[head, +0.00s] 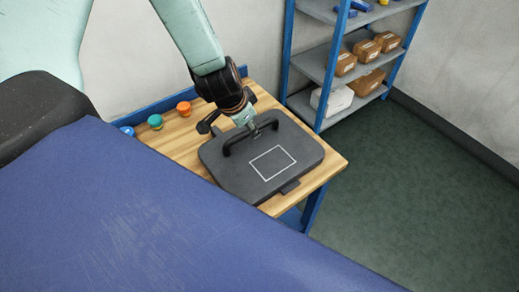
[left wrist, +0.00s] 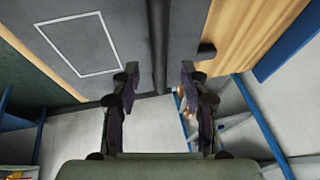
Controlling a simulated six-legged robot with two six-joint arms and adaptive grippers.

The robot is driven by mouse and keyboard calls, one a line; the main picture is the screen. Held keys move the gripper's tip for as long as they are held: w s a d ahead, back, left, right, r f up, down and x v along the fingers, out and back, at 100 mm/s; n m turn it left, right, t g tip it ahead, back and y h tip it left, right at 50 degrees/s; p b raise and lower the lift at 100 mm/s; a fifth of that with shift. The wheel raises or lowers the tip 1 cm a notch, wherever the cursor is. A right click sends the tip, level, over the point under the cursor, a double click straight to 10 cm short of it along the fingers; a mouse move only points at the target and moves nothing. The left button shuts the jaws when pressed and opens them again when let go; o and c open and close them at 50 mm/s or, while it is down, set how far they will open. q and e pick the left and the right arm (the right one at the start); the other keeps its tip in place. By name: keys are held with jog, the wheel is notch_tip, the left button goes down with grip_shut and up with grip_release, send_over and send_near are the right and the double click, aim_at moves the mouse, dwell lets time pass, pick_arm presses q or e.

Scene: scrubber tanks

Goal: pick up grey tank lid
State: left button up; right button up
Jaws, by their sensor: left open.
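The grey tank lid (head: 230,175) lies flat on a wooden-topped table, with a white rectangle outlined on its top. Its dark handle (head: 256,131) stands up near the lid's far side. My left gripper (head: 232,123) is at the handle, reaching down from above. In the left wrist view the lid (left wrist: 45,15) shows its white outline, and the handle bar (left wrist: 158,35) runs between the fingers of my open left gripper (left wrist: 158,77). The fingers stand apart on either side of the bar. Whether one touches it, I cannot tell. My right gripper is not in view.
The wooden table top (head: 330,163) is bare at the lid's right. Red (head: 184,108), green (head: 155,121) and blue (head: 127,130) knobs sit along its left back edge. A blue shelf unit (head: 328,85) with brown boxes (head: 369,83) and a white bin stands behind. Green floor (head: 420,200) is clear at right.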

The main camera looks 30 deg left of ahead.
aim_at(258, 144)
pick_arm(q)
jog(key=shift+w+f+b, duration=0.15)
jog(key=shift+f+b, duration=0.3)
jog(key=shift+f, duration=0.3)
jog(key=b+x, duration=0.2)
jog(key=x, duration=0.1)
jog(key=shift+w+f, duration=0.4)
jog(key=shift+w, duration=0.05)
jog(key=shift+s+r, duration=0.25)
jog(key=shift+s, duration=0.1)
jog(key=shift+c, duration=1.2)
jog(key=shift+w+f, duration=0.15)
jog(key=shift+w, duration=0.15)
jog(key=c, duration=0.6)
jog(key=shift+s, duration=0.2)
grip_shut()
jog(key=shift+w, duration=0.2)
